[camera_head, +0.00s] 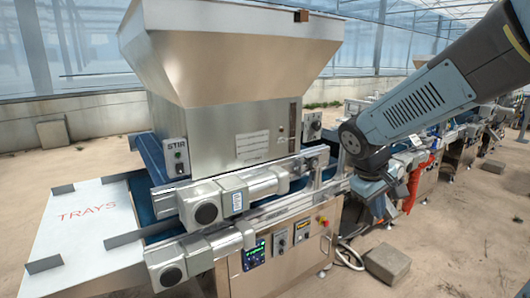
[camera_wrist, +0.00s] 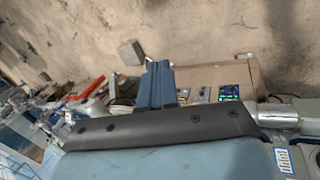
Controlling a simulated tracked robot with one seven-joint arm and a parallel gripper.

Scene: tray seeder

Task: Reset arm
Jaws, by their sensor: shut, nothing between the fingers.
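My gripper (camera_head: 382,214) hangs at the end of my arm in the head view, right of the seeder's control panel. It points down and looks shut and empty. My arm (camera_head: 425,98) comes in from the upper right and bends sharply at a dark joint, then drops to the gripper. In the wrist view the gripper's blue-grey fingers (camera_wrist: 156,72) look close together with nothing seen between them. That view is upside down, and a dark grey bar and pale blue surface fill its lower part.
The seeder's steel hopper (camera_head: 235,55) stands left of my arm. A white trays table (camera_head: 85,225) is at far left. Its control panel (camera_head: 280,248) faces front. A red cloth-like item (camera_head: 414,186) is close right of my gripper. A concrete block (camera_head: 387,264) lies on the sandy floor.

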